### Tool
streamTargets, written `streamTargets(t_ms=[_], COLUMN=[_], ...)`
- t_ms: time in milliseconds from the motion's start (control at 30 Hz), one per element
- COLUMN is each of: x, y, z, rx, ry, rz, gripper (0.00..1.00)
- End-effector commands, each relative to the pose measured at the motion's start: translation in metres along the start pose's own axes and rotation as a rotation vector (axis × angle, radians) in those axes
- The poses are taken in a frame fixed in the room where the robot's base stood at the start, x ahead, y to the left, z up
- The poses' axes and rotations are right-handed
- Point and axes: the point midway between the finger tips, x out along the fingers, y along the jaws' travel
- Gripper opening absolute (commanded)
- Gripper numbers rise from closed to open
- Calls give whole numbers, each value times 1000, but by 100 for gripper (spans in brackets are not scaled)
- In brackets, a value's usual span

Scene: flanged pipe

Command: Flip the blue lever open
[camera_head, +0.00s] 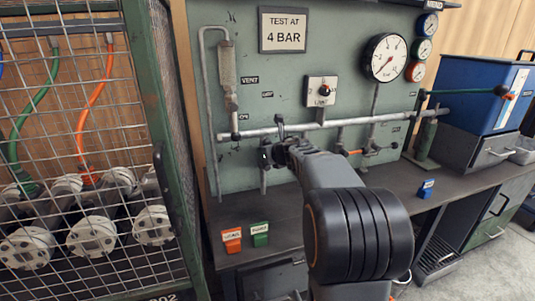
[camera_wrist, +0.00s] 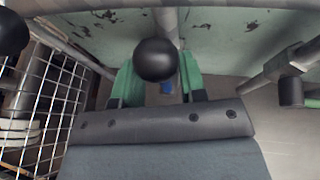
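No lever that is clearly blue shows in the head view. There my gripper (camera_head: 278,155) is at the left part of the horizontal grey pipe (camera_head: 300,128), beside a small dark lever (camera_head: 280,124) standing up from it; my arm hides some of this area. In the wrist view the two green-padded fingers of my gripper (camera_wrist: 160,85) are apart. A black ball knob (camera_wrist: 155,60) lies in front of the gap and overlaps the left finger; I cannot tell if it touches.
An orange-handled valve (camera_head: 352,152) and a dial gauge (camera_head: 385,57) are right along the panel. Orange (camera_head: 232,238), green (camera_head: 259,234) and blue (camera_head: 427,188) blocks stand on the bench (camera_head: 385,178). A wire-mesh cage (camera_head: 85,130) stands close on the left.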

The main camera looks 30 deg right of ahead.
Motion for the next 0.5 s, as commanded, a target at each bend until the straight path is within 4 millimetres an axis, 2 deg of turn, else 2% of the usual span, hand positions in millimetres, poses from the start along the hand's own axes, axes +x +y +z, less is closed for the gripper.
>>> streamTargets(t_ms=[167, 267, 367, 500], x=[-1, -8, -23, -52], y=[-1, -2, -1, -1], z=[-2, -2, 0, 1], rx=[3, 3, 2, 2], ry=[4, 4, 3, 2], rz=[0, -1, -2, -3], gripper=[38, 38, 38, 38])
